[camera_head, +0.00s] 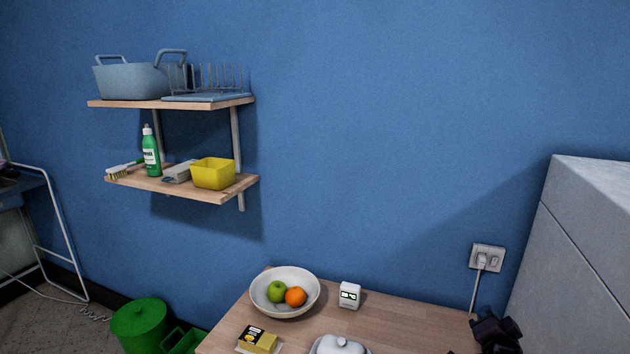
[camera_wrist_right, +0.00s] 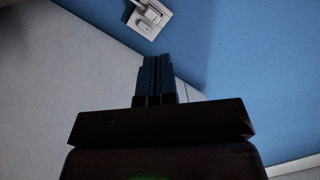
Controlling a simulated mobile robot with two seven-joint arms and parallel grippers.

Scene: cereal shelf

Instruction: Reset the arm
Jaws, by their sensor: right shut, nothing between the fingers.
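My right gripper (camera_wrist_right: 155,78) is shut and empty in the right wrist view, its dark fingers pressed together. It points toward the blue wall and a power outlet (camera_wrist_right: 148,15). In the head view a dark part of my right arm (camera_head: 496,332) shows at the lower right, above the right end of the wooden table (camera_head: 400,325) and beside the grey cabinet. My left gripper is not in either view.
A bowl (camera_head: 285,292) with a green apple and an orange, a small white clock (camera_head: 349,295), a butter pack (camera_head: 258,340) and a white lidded dish (camera_head: 339,346) stand on the table. The tall grey cabinet (camera_head: 580,265) is close on the right. Wall shelves (camera_head: 200,187) hang at left.

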